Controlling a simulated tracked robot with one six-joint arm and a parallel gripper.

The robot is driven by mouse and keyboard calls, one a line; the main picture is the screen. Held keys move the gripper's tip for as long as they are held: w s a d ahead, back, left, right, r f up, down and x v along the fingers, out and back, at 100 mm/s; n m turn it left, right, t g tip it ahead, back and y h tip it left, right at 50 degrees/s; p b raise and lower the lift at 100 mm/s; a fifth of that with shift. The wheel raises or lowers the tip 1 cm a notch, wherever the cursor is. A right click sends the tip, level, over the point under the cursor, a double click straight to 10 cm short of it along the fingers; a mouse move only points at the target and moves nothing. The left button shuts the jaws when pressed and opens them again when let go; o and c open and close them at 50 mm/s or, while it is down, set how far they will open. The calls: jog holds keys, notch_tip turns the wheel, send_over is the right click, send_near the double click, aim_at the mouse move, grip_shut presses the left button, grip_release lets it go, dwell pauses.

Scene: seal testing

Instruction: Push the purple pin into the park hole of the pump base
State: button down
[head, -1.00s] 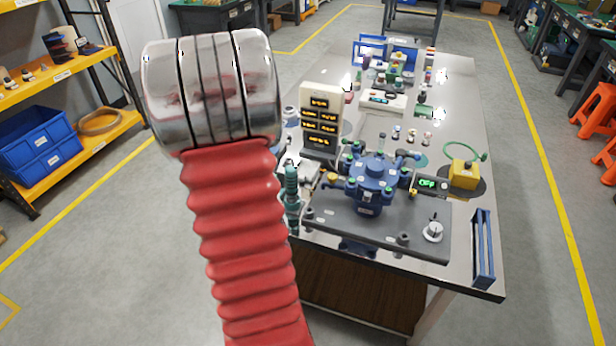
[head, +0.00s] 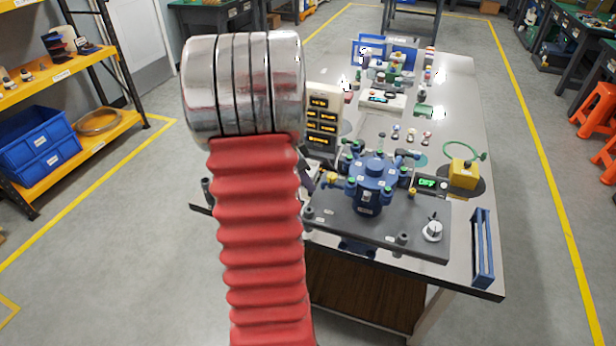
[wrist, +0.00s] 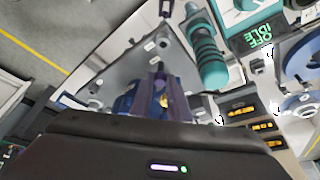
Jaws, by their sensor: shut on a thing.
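The blue pump (head: 372,180) stands on its dark grey base plate (head: 345,222) at the near end of the bench. The plate also shows in the wrist view (wrist: 128,68). My gripper (wrist: 163,82) points down over the plate with its fingers nearly together. It is shut on a slim purple piece, which looks like the purple pin (wrist: 158,76); the fingers cover most of it. In the head view, a small purple patch shows at the left of the pump, and my arm hides the rest. I cannot make out the park hole.
A teal ribbed cylinder (wrist: 207,52) stands close beside the gripper. A cream display panel (head: 322,115) rises behind the arm. Open floor lies left of the bench.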

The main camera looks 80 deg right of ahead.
jog(key=shift+f, duration=1.75)
jog(key=shift+w+f, duration=0.1)
jog(key=shift+f, duration=2.6)
dwell(1.5)
jog(key=c, duration=1.6)
grip_release()
jog(key=shift+a+r, duration=0.1)
jog(key=shift+r, duration=4.35)
